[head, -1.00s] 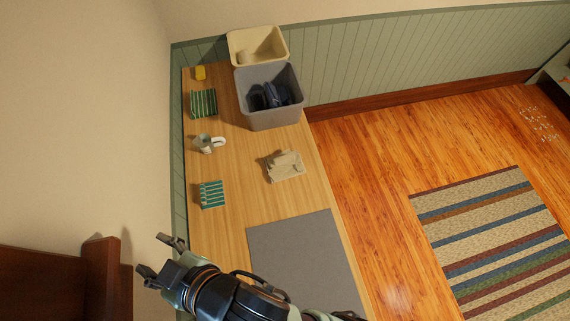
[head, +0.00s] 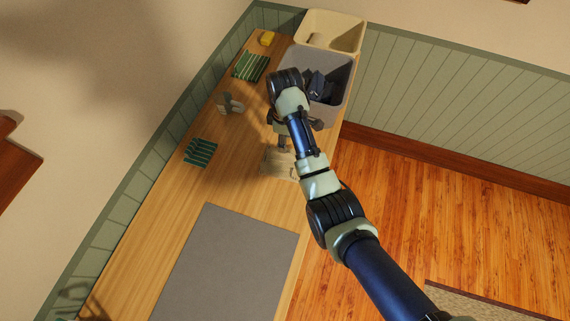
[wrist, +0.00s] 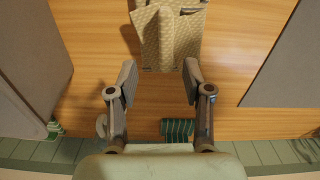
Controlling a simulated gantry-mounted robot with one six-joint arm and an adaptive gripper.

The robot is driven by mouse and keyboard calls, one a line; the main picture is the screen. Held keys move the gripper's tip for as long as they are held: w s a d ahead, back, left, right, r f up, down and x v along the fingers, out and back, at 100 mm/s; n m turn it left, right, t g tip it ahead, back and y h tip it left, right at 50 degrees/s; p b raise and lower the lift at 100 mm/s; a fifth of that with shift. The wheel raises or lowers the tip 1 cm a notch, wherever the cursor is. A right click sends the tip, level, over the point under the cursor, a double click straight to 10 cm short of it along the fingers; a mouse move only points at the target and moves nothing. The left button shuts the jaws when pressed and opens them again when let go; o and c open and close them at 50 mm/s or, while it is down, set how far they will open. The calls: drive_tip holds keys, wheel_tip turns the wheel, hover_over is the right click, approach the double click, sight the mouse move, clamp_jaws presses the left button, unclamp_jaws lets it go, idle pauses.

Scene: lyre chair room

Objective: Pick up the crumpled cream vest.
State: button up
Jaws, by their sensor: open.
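The crumpled cream vest (head: 276,164) lies on the wooden table, partly hidden behind my arm in the head view. In the wrist view the vest (wrist: 168,40) is at the top middle, with a raised fold along it. My gripper (wrist: 159,76) is open and empty, and its two fingers point toward the vest's near edge. The fingertips appear just short of the vest in the picture, one toward each side of it. In the head view my gripper (head: 280,140) is above the table by the vest, largely hidden by my wrist.
A grey bin (head: 339,112) with dark cloth stands behind, beside a cream bin (head: 352,39). Striped green items (head: 250,67) (head: 201,152), a mug (head: 225,104) and a yellow object (head: 266,39) lie along the wall side. A grey mat (head: 230,268) covers the table's front.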

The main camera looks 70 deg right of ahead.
sight(283, 161)
drive_tip(key=shift+w+a+f, duration=0.15)
drive_tip(key=shift+a+f, duration=0.05)
drive_tip(key=shift+f, duration=0.9)
drive_tip(key=f, duration=0.3)
drive_tip(key=f+b, duration=0.1)
drive_tip(key=f, duration=0.1)
drive_tip(key=shift+s+a, duration=0.25)
drive_tip(key=shift+a, duration=0.1)
drive_tip(key=shift+d+f, duration=0.1)
drive_tip(key=shift+f, duration=0.2)
clamp_jaws()
